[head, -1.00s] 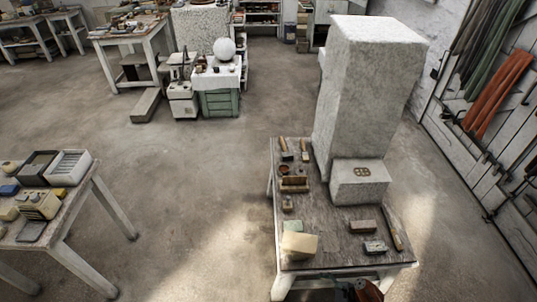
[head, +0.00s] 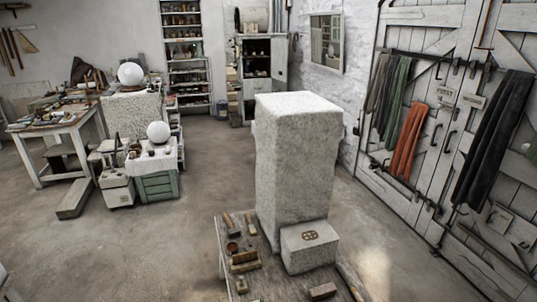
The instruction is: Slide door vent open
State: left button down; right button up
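White plank double doors (head: 428,42) stand shut along the right wall, with diagonal braces, dark strap hinges and handles. A dark rail across them carries hanging cloths. Two small plates with lettering (head: 446,94) are on the doors near the middle. A small pale fitting (head: 500,217) sits low on the right part; I cannot tell whether it is the vent, nor whether it is open. Neither of my grippers is in view.
A workbench (head: 211,228) with tools, a large rough stone block (head: 293,165) and a smaller block (head: 309,249) stands in front. An orange cloth (head: 409,141) and dark cloth (head: 494,135) hang on the doors. Floor (head: 400,255) between bench and doors is clear.

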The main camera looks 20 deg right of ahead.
aim_at(499, 220)
jog(key=z, duration=2.2)
